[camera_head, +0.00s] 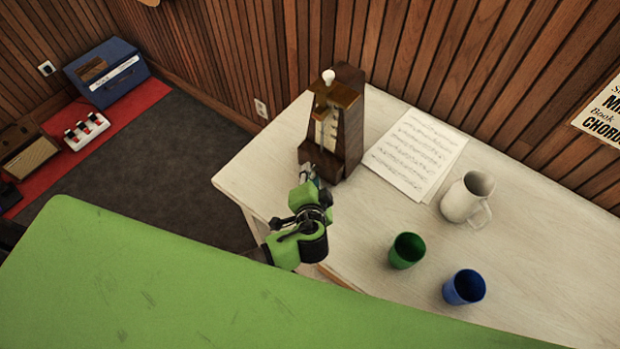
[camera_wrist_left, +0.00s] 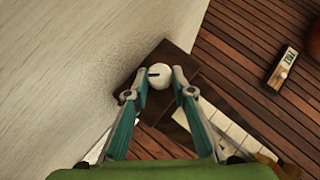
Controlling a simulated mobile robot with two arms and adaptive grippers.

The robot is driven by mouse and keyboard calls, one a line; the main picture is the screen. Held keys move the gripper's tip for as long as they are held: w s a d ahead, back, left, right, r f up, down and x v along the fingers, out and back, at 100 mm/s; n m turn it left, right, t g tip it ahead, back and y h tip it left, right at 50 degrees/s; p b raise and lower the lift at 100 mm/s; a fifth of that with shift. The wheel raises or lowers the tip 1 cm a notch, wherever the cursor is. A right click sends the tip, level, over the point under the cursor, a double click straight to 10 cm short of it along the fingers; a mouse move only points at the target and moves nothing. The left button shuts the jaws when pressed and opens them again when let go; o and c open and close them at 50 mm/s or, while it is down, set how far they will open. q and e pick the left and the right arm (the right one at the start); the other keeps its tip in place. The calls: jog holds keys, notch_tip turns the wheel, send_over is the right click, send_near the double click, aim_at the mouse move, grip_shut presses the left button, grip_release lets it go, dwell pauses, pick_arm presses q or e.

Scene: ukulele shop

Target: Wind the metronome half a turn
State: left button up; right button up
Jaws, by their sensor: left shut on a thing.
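The metronome (camera_head: 350,135) is a dark wooden, tapering box standing upright on the pale table, with a light scale on its front and a white knob (camera_head: 328,76) near its top. My left gripper (camera_head: 309,174) is low at the metronome's near left side. In the left wrist view, its two fingers (camera_wrist_left: 161,77) are closed on either side of a round white knob (camera_wrist_left: 158,72) with a dark slot, in front of dark wood. In the head view the gripper hides this lower knob. My right gripper is not in view.
The pale table (camera_head: 530,260) holds sheet music (camera_head: 416,153), a white pitcher (camera_head: 465,199), a green cup (camera_head: 406,250) and a blue cup (camera_head: 463,288), all right of the metronome. A slatted wooden wall (camera_head: 480,70) stands behind. Table left of the metronome is clear.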

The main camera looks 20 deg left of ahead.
pick_arm(q)
jog(key=m+t+y+b, duration=0.1)
jog(key=b, duration=0.2)
jog(key=f+m+t+y+b, duration=0.1)
jog(key=b, duration=0.2)
jog(key=shift+d+f+m+t+y, duration=0.1)
jog(key=shift+d+m+t+y, duration=0.05)
jog(key=shift+m+t+y, duration=0.2)
jog(key=shift+m+t+y+b, duration=0.4)
jog(key=shift+m+b, duration=0.25)
jog(key=shift+b, duration=0.65)
jog(key=shift+r, duration=0.2)
jog(key=o, duration=1.1)
jog(key=shift+o, duration=0.2)
jog(key=v, duration=1.2)
jog(key=shift+f, duration=0.1)
jog(key=shift+c, duration=0.2)
